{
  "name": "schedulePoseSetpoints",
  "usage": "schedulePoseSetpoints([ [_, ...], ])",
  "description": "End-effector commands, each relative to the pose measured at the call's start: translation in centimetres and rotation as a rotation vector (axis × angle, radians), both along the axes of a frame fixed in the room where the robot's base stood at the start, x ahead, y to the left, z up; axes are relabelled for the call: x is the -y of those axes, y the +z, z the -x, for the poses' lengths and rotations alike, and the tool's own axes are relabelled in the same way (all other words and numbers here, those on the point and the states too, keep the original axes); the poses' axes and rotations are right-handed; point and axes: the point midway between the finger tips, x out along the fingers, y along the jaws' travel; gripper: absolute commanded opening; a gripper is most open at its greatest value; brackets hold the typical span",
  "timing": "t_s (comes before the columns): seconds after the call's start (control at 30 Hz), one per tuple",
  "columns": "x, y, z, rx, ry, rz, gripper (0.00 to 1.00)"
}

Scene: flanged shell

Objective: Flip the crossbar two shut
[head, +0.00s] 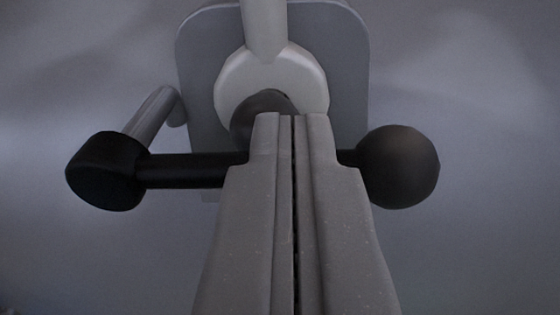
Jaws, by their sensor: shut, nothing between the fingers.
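A black crossbar (190,170) lies level across the picture in the head view. It has a dark ball (399,167) at its right end and a black cylindrical knob (105,171) at its left end. My gripper (293,118) is shut and empty, pointing away from me over the middle of the bar. Its fingers hide the bar's centre, and I cannot tell whether they touch it. Behind the fingertips is a pale round hub (230,82) with a dark boss partly hidden in it.
A grey rounded plate (346,60) stands behind the hub. A pale rod (265,25) rises from the hub to the top edge. A grey peg (153,112) sticks out at the left, by the knob. The blurred grey surface around looks clear on both sides.

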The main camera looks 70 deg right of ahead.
Motion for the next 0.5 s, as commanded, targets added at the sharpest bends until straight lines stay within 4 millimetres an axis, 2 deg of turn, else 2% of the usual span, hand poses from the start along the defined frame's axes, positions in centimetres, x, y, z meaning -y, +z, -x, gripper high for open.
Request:
schedulePoseSetpoints([
  [0.27,0.0,0.1,-0.2,-0.004,0.001,-0.006,0.0],
  [0.5,-0.4,2.4,-0.3,-0.001,0.003,-0.002,0.0],
])
